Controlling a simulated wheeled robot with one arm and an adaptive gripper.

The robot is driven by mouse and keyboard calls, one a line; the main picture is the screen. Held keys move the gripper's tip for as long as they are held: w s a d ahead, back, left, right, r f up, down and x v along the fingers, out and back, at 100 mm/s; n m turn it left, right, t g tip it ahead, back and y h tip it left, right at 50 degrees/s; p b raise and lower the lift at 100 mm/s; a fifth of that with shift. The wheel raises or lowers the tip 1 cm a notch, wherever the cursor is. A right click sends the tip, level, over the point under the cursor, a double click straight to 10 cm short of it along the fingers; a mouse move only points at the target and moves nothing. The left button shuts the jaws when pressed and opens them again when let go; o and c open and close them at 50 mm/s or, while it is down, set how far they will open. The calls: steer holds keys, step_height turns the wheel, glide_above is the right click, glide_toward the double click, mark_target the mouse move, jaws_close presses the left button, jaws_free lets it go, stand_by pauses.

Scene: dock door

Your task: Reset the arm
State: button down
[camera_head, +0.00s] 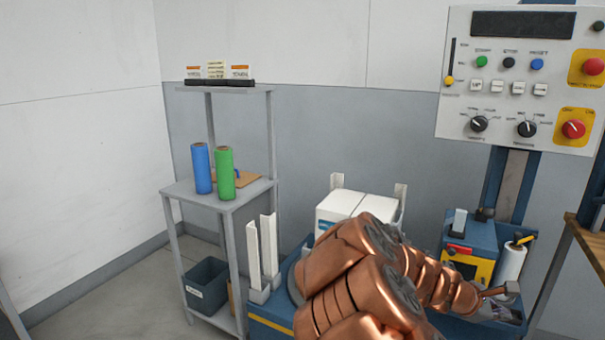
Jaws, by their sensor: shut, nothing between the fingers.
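My copper-coloured arm crosses the lower middle of the camera_head view and reaches to the right. My arm hides part of a white box (345,207) and of the blue base.
A grey shelf stand (234,202) at left holds a blue roll (201,168) and a green roll (224,172). A dark bin (206,284) sits below. A control panel (505,103) hangs at upper right. A wooden-topped table (590,240) edges the right side.

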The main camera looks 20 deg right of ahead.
steer(key=s+a+m+y, duration=0.3)
steer(key=s+a+y, duration=0.15)
steer(key=a, duration=0.95)
steer(key=s+a+m+y, duration=0.3)
steer(key=s+a, duration=0.2)
steer(key=a, duration=0.9)
steer(key=s+a+m+y, duration=0.4)
steer(key=a, duration=1)
steer(key=s+p+v, duration=0.2)
steer(key=p+v, duration=0.7)
steer(key=s+r+p+v, duration=0.1)
steer(key=s+p+v, duration=0.1)
steer(key=p+v, duration=0.6)
steer(key=shift+r+t+p, duration=0.4)
steer(key=shift+r, duration=0.45)
